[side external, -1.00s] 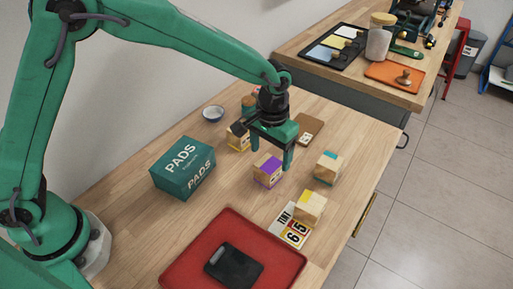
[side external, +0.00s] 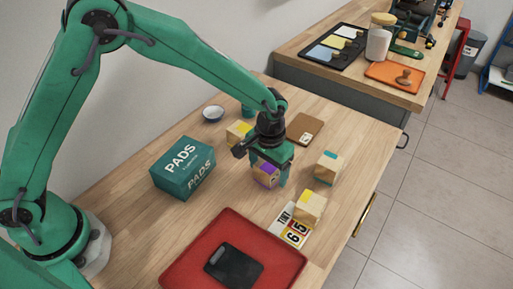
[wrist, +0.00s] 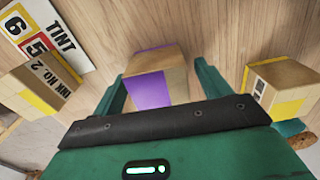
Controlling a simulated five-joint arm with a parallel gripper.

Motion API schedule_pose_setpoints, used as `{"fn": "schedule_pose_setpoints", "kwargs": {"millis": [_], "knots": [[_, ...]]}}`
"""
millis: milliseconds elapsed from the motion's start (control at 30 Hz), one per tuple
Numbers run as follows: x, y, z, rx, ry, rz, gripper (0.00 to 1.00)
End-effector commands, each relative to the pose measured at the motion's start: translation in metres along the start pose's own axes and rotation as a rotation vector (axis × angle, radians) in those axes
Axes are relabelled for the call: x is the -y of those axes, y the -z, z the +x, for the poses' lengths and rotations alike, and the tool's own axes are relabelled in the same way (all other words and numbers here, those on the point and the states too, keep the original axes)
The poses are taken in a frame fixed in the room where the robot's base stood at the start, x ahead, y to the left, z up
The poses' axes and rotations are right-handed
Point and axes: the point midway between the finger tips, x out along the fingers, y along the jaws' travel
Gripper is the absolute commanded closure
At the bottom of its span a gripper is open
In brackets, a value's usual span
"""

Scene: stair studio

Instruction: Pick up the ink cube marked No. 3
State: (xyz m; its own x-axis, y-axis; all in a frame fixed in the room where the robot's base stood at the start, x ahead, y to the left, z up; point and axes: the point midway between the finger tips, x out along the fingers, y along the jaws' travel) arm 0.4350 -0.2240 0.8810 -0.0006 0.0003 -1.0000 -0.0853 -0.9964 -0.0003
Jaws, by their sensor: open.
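A wooden cube with a purple side (side external: 266,178) stands on the table, and in the wrist view the purple cube (wrist: 150,90) lies between my fingers. My gripper (side external: 269,172) is open around it, pointing down; whether a finger touches it I cannot tell. No number shows on the purple cube. A yellow-sided cube marked "INK No. 2" (wrist: 40,88) is at the left of the wrist view; it stands by the "TINT" card in the side view (side external: 309,209). Another yellow cube (side external: 238,134) stands behind my gripper. A teal-topped cube (side external: 327,168) stands to the right. No mark reading No. 3 is legible.
The "TINT" card (side external: 291,233) lies at the front. A red tray (side external: 190,264) with a black item (side external: 233,266) is at front left. A green PADS box (side external: 182,168) stands left. A brown board (side external: 305,129) and a small bowl (side external: 213,113) lie behind.

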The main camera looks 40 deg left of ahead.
Motion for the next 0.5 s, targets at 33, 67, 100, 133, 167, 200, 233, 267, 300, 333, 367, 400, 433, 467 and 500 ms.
{"fn": "schedule_pose_setpoints", "kwargs": {"millis": [33, 67, 100, 133, 167, 200, 233, 267, 300, 333, 367, 400, 433, 467, 500], "knots": [[0.0000, 0.0000, 0.0006, 0.000, 0.000, 0.000, 0.24], [0.0000, 0.0000, 0.0006, 0.000, 0.000, 0.000, 0.24], [-0.0001, 0.0000, 0.0005, -0.001, 0.000, 0.000, 0.24], [-0.0001, 0.0000, 0.0005, 0.000, 0.000, 0.000, 0.24], [-0.0001, 0.0000, 0.0004, 0.000, 0.000, 0.000, 0.24], [-0.0001, 0.0000, 0.0004, 0.000, 0.000, 0.000, 0.24], [-0.0001, 0.0001, 0.0003, 0.000, 0.000, 0.000, 0.24], [-0.0001, 0.0000, 0.0003, 0.000, 0.000, 0.000, 0.24], [-0.0001, 0.0001, 0.0003, 0.000, 0.000, 0.000, 0.24], [-0.0001, 0.0001, 0.0003, 0.000, 0.000, 0.000, 0.24], [-0.0001, 0.0001, 0.0002, 0.000, 0.000, 0.000, 0.24], [-0.0001, 0.0001, 0.0002, -0.001, 0.000, 0.000, 0.24], [-0.0001, 0.0001, 0.0002, -0.001, 0.000, 0.000, 0.24], [-0.0001, 0.0001, 0.0002, -0.001, 0.000, 0.000, 0.24], [-0.0001, 0.0001, 0.0002, -0.001, 0.000, 0.000, 0.31]]}}
